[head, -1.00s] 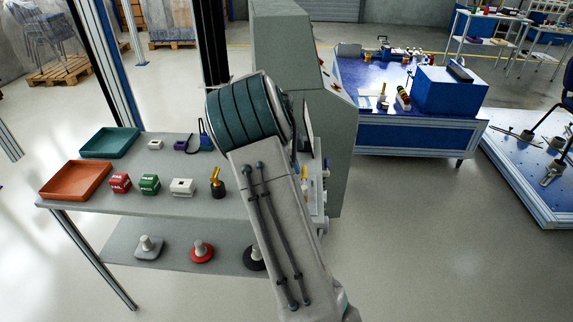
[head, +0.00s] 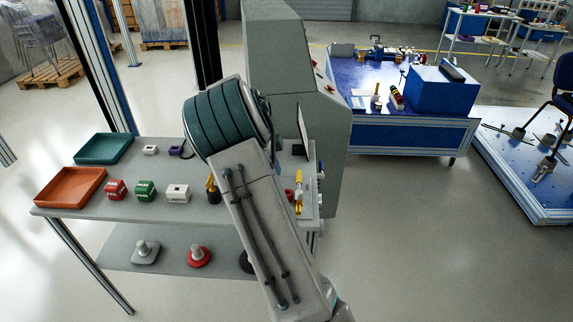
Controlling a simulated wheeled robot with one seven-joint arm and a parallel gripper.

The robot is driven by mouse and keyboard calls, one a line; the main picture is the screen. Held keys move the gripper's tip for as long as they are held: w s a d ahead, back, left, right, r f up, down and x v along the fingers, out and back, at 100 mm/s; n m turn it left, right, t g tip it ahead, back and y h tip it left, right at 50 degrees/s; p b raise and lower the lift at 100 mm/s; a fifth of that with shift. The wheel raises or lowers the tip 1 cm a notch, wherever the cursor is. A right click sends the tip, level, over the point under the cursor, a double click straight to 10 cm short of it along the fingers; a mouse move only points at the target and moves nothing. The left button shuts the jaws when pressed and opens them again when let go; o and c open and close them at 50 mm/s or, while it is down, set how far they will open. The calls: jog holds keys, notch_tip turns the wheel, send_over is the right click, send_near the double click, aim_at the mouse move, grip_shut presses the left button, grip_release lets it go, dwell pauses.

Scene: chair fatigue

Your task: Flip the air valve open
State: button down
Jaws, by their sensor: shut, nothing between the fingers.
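My arm crosses the middle of the head view and hides its own far end, so my gripper is not visible. At the right end of the grey table a small light panel (head: 309,206) carries fittings. On it I see a slim yellow part (head: 299,191), a small red part (head: 289,195) and small whitish fittings (head: 320,176) along the edge. I cannot tell which of these is the air valve, or whether it is open or shut. My arm covers part of this area.
An orange tray (head: 70,207), a teal tray (head: 103,162), red (head: 116,190), green (head: 146,190) and white (head: 178,193) blocks stand on the table. A tall grey cabinet (head: 320,160) rises behind. A blue workbench (head: 410,136) stands right; floor between is clear.

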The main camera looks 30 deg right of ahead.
jog(key=v, duration=0.9)
jog(key=shift+r, duration=0.4)
jog(key=s+a+r+n+t+y+p, duration=0.1)
jog(key=s+a+n, duration=0.3)
jog(key=s+n, duration=0.4)
jog(key=s+a+r+n+t+y+p, duration=0.1)
jog(key=s+a+n, duration=0.3)
jog(key=s+n, duration=0.4)
jog(key=s+a+r+n+t+p, duration=0.1)
jog(key=s+a+n, duration=0.4)
jog(key=s, duration=0.9)
jog(key=n+t, duration=0.1)
jog(key=n, duration=0.2)
jog(key=shift+r+n+t+y, duration=0.3)
jog(key=shift+r+y, duration=0.1)
jog(key=shift+a, duration=0.15)
